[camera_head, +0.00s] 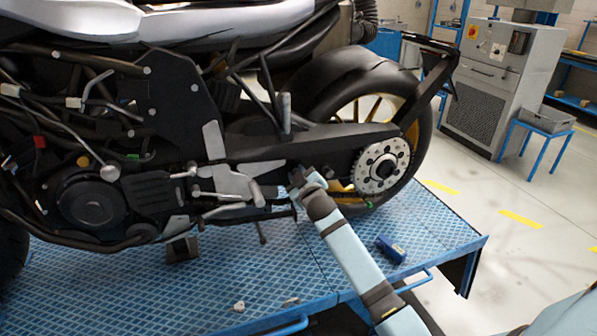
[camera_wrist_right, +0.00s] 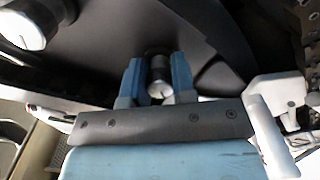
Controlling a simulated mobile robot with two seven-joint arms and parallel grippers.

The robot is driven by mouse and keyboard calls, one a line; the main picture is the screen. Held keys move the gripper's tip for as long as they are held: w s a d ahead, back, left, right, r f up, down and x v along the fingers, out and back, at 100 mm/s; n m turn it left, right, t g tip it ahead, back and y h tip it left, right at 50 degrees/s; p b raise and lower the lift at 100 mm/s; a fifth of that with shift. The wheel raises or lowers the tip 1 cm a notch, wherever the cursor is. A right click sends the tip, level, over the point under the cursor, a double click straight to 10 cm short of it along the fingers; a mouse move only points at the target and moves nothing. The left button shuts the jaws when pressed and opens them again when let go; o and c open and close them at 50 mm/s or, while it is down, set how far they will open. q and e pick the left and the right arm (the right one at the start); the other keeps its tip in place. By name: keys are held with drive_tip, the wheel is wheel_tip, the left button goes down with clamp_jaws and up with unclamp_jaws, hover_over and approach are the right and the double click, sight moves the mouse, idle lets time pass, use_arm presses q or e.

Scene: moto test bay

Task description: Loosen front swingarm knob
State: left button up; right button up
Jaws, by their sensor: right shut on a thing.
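The motorcycle's dark swingarm (camera_head: 290,142) runs back to the rear wheel hub. My right gripper (camera_head: 298,180) is at the underside of the swingarm, behind the footrest parts. In the right wrist view, its two blue fingers (camera_wrist_right: 158,78) are shut around a small knob (camera_wrist_right: 160,72) with a metallic end and a dark base. The fingers hide the knob's sides. In the head view, the gripper hides this knob. A second, larger cylindrical metal part (camera_wrist_right: 28,25) sticks out at the upper left of the wrist view. My left gripper is not in view.
The motorcycle stands on a blue lift platform (camera_head: 290,262). Silver footrest parts (camera_head: 232,182) are left of the gripper. The rear sprocket (camera_head: 381,166) is to the right. A grey cabinet (camera_head: 500,80) stands behind.

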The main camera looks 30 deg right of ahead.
drive_tip(key=n+p, duration=0.1)
drive_tip(key=n, duration=0.4)
drive_tip(key=shift+r+n, duration=0.15)
drive_tip(key=shift+n, duration=0.15)
drive_tip(key=n+p, duration=0.1)
drive_tip(key=n, duration=0.3)
drive_tip(key=shift+n, duration=0.3)
drive_tip(key=shift+n+p, duration=0.4)
drive_tip(key=shift+n, duration=0.4)
drive_tip(key=o, duration=0.9)
drive_tip(key=shift+o, duration=0.2)
